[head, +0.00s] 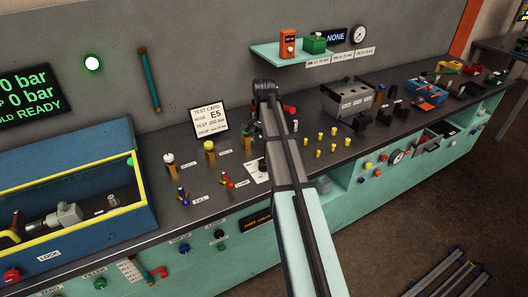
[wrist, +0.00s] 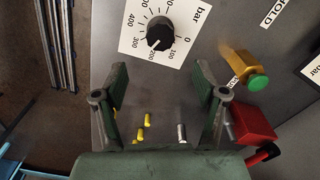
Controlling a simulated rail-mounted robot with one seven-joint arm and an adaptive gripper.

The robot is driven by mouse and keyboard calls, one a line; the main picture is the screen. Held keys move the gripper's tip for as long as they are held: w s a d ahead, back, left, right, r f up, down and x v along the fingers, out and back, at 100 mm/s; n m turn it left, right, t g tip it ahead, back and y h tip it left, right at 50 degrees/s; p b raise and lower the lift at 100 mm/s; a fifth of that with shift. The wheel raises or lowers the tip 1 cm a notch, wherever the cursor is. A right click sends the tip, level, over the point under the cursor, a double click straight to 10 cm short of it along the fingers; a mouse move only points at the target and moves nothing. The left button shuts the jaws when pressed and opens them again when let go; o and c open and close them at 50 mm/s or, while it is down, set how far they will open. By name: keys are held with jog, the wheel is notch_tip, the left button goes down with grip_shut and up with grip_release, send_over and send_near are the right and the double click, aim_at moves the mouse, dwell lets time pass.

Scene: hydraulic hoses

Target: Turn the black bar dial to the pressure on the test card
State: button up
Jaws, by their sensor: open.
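In the wrist view a yellow post with a green button (wrist: 259,83) and a red block (wrist: 255,124) stand right of my fingers. A display (head: 30,95) reads 0 bar.

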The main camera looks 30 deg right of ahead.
jog(key=shift+r, duration=1.4)
jog(key=shift+d+f, duration=0.1)
